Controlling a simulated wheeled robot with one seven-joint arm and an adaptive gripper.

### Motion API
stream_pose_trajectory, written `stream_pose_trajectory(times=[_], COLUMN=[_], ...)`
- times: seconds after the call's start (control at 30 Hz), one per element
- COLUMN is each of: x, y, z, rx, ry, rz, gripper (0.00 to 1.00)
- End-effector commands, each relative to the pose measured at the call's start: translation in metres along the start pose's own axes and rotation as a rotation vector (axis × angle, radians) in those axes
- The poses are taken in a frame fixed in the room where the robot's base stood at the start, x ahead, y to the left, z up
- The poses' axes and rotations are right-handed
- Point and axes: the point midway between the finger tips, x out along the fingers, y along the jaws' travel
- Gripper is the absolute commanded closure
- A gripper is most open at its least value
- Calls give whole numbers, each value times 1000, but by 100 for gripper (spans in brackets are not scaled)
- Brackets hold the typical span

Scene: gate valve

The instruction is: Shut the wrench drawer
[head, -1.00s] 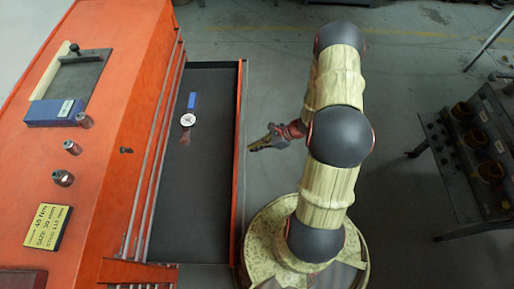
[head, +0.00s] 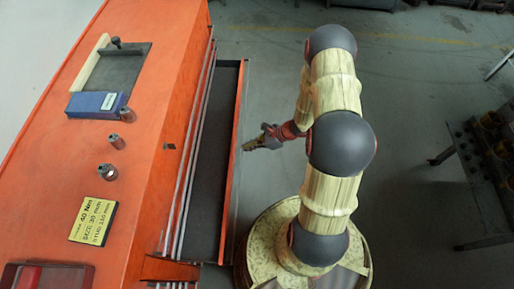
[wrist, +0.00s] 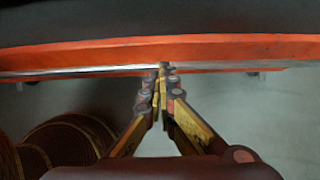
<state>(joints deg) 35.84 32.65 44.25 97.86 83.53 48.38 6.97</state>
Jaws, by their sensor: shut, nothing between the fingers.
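The wrench drawer (head: 212,165) juts out from the right side of the orange cabinet (head: 160,100) and is partly open. A strip of its dark floor shows between the cabinet and the orange drawer front (head: 230,160). No wrench shows in that strip. My gripper (head: 246,148) is shut and empty, just outside the drawer front, pointing at it. In the wrist view the shut fingertips (wrist: 161,70) meet the lower edge of the drawer front (wrist: 90,55); they touch it or are very close.
On the cabinet top are a blue box (head: 96,105), a grey tray (head: 115,68), small metal sockets (head: 108,172) and a yellow label (head: 93,222). A dark workbench (head: 490,160) stands at the right. Grey floor lies clear between it and my arm.

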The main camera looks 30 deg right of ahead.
Motion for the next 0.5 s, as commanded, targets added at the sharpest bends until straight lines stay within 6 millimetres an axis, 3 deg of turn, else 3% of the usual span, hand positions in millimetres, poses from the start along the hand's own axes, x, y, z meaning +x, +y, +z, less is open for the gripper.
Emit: stream_pose_trajectory(times=[0.5], x=[92], y=[2], z=[80], rx=[-3], ry=[0], rz=[3], gripper=[100])
